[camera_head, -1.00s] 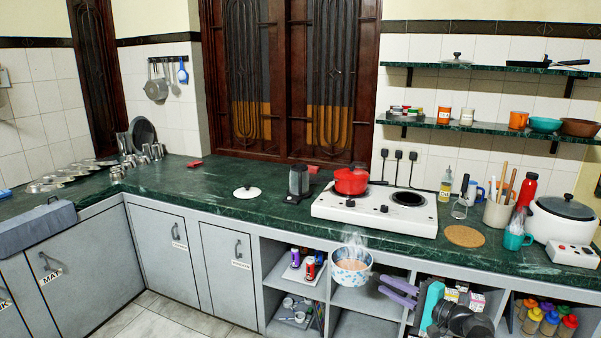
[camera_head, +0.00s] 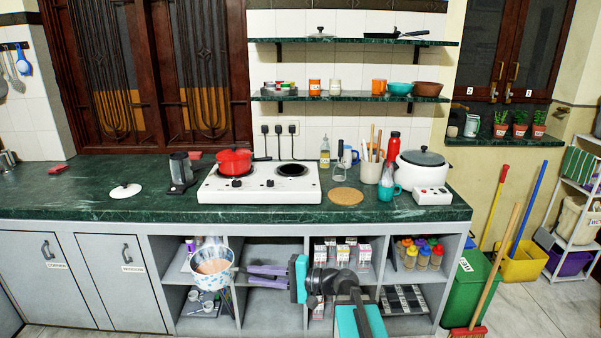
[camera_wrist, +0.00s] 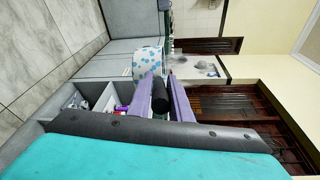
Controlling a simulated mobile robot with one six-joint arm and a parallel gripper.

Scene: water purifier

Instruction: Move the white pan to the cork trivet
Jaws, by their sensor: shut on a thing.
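The white pan (camera_head: 208,280) with blue spots is in the air in front of the open shelves, below the countertop edge. It holds a brownish, steaming content and looks roughly upright. My gripper (camera_head: 244,269) is shut on its handle, to the pan's right. In the wrist view, the purple fingers of my gripper (camera_wrist: 164,88) are on either side of the black handle (camera_wrist: 160,97), with the pan (camera_wrist: 148,62) beyond. The round cork trivet (camera_head: 346,196) lies bare on the green countertop, right of the white stove, above and to the right of the pan.
A red pot (camera_head: 234,161) sits on the left burner of the stove (camera_head: 258,198). A teal mug (camera_head: 389,193), a utensil crock (camera_head: 370,173) and a rice cooker (camera_head: 421,177) stand right of the trivet. The countertop's front edge (camera_head: 300,214) lies above the pan.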

